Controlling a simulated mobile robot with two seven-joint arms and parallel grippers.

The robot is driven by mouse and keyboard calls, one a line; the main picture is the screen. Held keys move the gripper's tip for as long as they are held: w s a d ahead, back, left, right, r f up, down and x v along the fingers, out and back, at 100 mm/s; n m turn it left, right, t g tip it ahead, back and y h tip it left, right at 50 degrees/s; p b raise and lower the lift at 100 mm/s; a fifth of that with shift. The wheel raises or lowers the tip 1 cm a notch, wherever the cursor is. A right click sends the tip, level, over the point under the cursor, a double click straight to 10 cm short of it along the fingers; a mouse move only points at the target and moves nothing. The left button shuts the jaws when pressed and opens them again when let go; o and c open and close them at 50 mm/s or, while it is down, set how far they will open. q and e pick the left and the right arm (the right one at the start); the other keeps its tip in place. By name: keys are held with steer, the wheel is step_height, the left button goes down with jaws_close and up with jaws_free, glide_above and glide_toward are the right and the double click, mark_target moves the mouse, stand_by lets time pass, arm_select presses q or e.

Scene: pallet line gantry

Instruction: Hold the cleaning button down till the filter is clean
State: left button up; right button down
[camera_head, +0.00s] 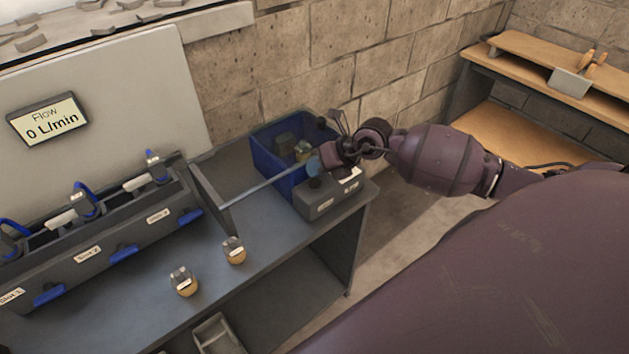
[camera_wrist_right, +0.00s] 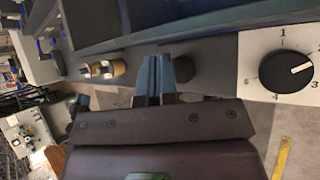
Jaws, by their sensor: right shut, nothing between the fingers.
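A grey control box (camera_head: 330,198) stands at the right end of the bench, in front of a blue bin. A dark round button (camera_head: 315,183) is on its top; a dark round button (camera_wrist_right: 183,69) also shows in the right wrist view. My right gripper (camera_head: 316,165) is over the box, its blue fingertips (camera_wrist_right: 152,78) shut and empty. The fingertips are close beside the button; I cannot tell whether they touch it. A white dial plate with a black knob (camera_wrist_right: 287,70) is at the right of the wrist view. I cannot tell which item is the filter. My left gripper is not in view.
The blue bin (camera_head: 262,160) holds several small parts. Two small fittings (camera_head: 183,281) (camera_head: 234,250) stand on the bench. A slotted rack (camera_head: 100,262) with blue handles is at left, below a display (camera_head: 47,121) reading "Flow 0 L/min". A wooden shelf (camera_head: 540,58) is at right.

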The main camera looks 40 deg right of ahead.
stand_by(1.0)
steer(key=shift+f, duration=0.2)
stand_by(0.4)
steer(key=shift+f, duration=0.2)
steer(key=shift+f, duration=0.25)
stand_by(0.5)
steer(key=shift+f+b, duration=0.3)
steer(key=shift+f, duration=0.05)
stand_by(0.6)
stand_by(0.7)
stand_by(2.3)
